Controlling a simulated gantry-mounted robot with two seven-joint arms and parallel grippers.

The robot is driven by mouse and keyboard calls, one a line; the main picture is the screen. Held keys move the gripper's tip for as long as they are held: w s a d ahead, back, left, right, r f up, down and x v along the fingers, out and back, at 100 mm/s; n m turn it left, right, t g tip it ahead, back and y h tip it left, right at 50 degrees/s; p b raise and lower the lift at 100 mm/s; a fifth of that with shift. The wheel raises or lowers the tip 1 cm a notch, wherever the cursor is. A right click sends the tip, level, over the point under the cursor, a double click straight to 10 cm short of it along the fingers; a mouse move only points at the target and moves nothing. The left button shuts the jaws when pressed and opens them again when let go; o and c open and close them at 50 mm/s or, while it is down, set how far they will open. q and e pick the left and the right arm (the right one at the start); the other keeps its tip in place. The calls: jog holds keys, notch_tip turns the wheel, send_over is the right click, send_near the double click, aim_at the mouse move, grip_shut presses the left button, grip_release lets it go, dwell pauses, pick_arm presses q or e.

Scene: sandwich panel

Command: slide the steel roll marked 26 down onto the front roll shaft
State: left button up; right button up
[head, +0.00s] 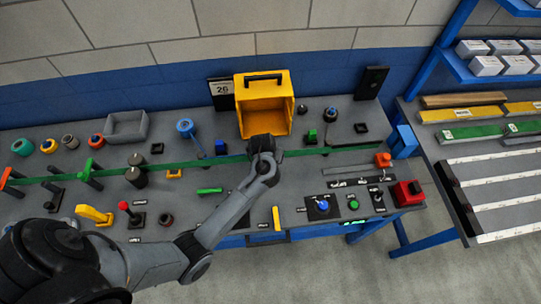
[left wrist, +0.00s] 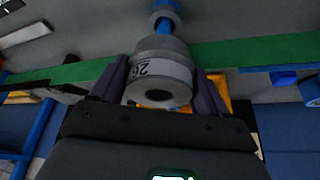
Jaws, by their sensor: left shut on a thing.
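The grey steel roll marked 26 (left wrist: 160,75) sits between the two purple fingers of my left gripper (left wrist: 165,92) in the left wrist view. In the head view my left gripper (head: 263,152) is over the green strip (head: 222,159), in front of the yellow bin; the roll is hidden there. My right gripper is out of view.
The yellow bin (head: 265,97) stands behind my left gripper, with a card reading 26 (head: 222,90) beside it. A blue-topped part (head: 185,126) stands to the left and a blue-topped black part (head: 331,113) to the right. A red button box (head: 408,193) is at the front right.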

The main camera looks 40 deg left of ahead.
pick_arm(q)
jog(key=shift+f, duration=0.2)
dwell(0.4)
jog(key=shift+f, duration=0.15)
jog(key=shift+f+b, duration=1.6)
jog(key=shift+f, duration=0.55)
jog(key=o, duration=1.3)
jog(key=shift+r, duration=0.1)
